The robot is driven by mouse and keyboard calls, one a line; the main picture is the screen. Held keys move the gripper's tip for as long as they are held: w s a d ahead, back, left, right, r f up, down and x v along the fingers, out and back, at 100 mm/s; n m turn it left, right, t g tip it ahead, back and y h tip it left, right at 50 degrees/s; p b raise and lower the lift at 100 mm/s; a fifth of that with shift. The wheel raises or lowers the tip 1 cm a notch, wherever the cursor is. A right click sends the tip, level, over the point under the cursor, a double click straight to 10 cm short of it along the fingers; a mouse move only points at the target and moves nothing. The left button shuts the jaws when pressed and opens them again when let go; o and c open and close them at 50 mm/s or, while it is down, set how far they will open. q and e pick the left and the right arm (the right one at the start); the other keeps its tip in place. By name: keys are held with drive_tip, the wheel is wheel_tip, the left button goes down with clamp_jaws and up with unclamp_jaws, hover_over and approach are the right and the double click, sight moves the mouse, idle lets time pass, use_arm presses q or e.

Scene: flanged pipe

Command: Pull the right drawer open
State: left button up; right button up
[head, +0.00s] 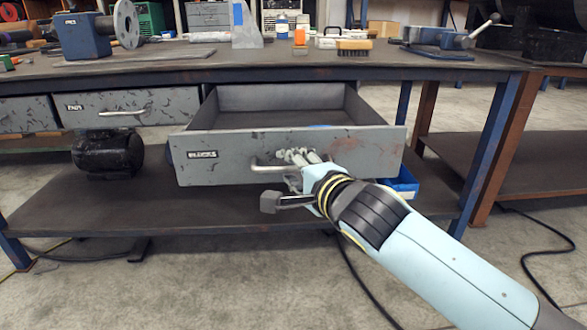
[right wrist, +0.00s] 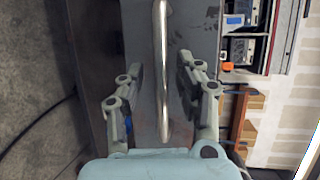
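The right drawer (head: 360,152), grey and scuffed with a small black label, is pulled well out from under the workbench top, and its inside shows. Its bar handle (head: 262,168) is on the front panel and partly hidden by my right gripper (head: 292,157). In the right wrist view the shiny handle (right wrist: 162,80) runs upright between the two fingers of the gripper (right wrist: 160,78). The fingers stand apart with a gap on each side of the bar, and they are not closed on it. My left gripper is out of view.
A closed drawer (head: 150,105) sits to the left. A blue bin (head: 403,184) and a black motor (head: 107,152) are below on the lower shelf (head: 190,207). A vise, brush and bottles stand on the workbench top (head: 330,66). The floor in front is mostly clear.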

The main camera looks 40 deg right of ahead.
drive_tip(key=v, duration=1.2)
idle(0.3)
